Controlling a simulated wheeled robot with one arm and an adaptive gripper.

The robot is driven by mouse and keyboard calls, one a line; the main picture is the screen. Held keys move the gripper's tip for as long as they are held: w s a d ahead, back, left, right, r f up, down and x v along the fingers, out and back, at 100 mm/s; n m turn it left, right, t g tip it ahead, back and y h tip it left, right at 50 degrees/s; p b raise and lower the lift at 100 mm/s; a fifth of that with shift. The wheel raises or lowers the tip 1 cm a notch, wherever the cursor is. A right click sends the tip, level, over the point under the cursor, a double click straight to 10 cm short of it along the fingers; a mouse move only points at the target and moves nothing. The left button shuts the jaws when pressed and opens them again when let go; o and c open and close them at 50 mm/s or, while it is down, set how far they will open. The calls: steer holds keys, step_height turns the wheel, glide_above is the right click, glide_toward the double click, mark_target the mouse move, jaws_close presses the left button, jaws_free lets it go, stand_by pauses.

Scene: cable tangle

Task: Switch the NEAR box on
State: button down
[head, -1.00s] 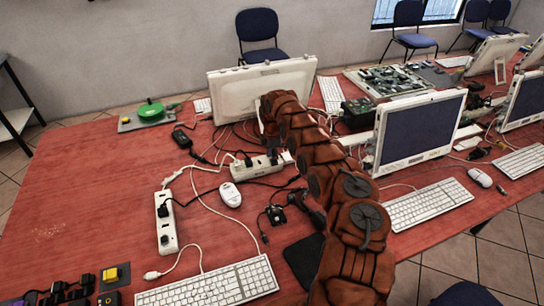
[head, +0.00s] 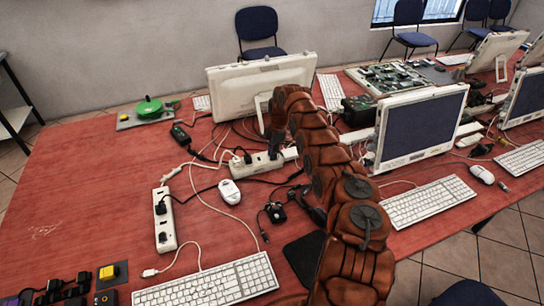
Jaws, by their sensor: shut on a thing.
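My gripper (head: 275,146) points down at the right part of the mid-table strip. It is shut on a small dark thing that looks like a plug; my fingers mostly hide it. I cannot tell if it is seated. No label shows which box is the near one.
A monitor (head: 235,88) stands behind my gripper, and another monitor (head: 418,130) stands to the right. Loose cables and a white mouse (head: 230,192) lie around the strips. A keyboard (head: 215,287) lies in front. The table's left (head: 80,180) is mostly clear.

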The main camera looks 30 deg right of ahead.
steer(key=shift+f+y+b, duration=0.15)
steer(key=shift+y+b, duration=0.45)
steer(key=shift+b, duration=0.15)
steer(key=shift+d+y+b, duration=0.15)
steer(key=shift+y+b, duration=0.15)
steer(key=shift+b, duration=0.1)
steer(key=shift+r, duration=0.25)
steer(key=c, duration=1)
jaws_free()
steer(key=shift+c, duration=0.2)
step_height(320, 180, up, 10)
